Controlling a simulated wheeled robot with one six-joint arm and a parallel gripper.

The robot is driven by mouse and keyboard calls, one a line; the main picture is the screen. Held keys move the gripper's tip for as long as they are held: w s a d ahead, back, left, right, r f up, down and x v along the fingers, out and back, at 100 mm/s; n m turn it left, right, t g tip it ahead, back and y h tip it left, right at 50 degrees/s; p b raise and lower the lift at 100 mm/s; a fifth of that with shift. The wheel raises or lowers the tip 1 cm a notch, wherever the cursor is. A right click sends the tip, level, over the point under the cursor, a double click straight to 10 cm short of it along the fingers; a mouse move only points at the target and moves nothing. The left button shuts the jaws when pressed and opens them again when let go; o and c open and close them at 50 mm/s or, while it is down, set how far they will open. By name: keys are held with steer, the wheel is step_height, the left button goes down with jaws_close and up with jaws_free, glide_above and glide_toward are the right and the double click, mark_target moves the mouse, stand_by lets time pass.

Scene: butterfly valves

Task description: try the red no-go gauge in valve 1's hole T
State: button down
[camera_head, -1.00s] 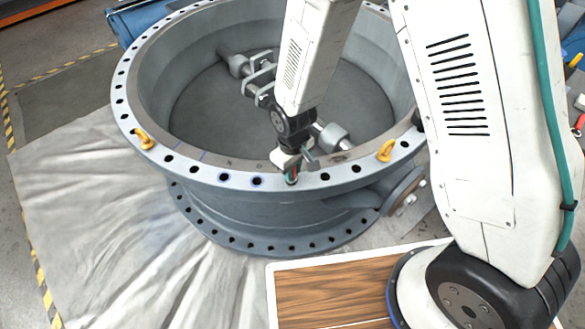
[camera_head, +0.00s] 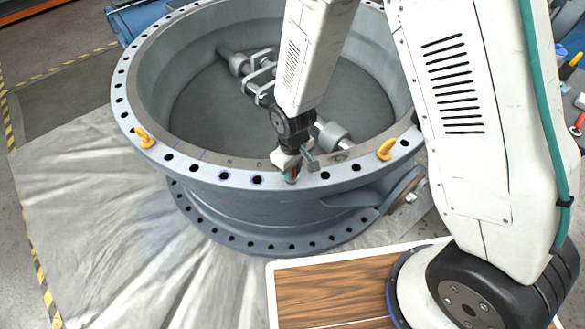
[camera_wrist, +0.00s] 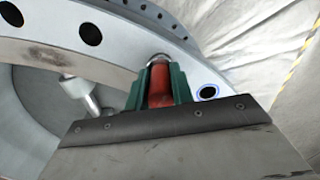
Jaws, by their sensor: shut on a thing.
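Valve 1 (camera_head: 240,183) is a large grey ring body with a flange of dark bolt holes around its top. My gripper (camera_head: 291,174) is at the near side of the top flange. In the wrist view my gripper (camera_wrist: 160,85) has green fingers shut on the red gauge (camera_wrist: 161,86). A bright, rounded metal tip or hole edge shows just beyond the gauge at the flange; I cannot tell whether the gauge is inside a hole. A blue-ringed hole (camera_wrist: 208,92) lies just right of the fingers. Letters on the flange are too small to read surely.
Yellow lifting eyes stand on the flange at left (camera_head: 144,137) and right (camera_head: 386,149). The valve's shaft (camera_head: 262,78) crosses its open bore. A wooden board with a white rim (camera_head: 330,292) lies at the front. A wrinkled sheet (camera_head: 110,230) covers the floor at left.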

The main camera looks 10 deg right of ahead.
steer(key=shift+f, duration=0.85)
stand_by(0.7)
steer(key=shift+r, duration=3.35)
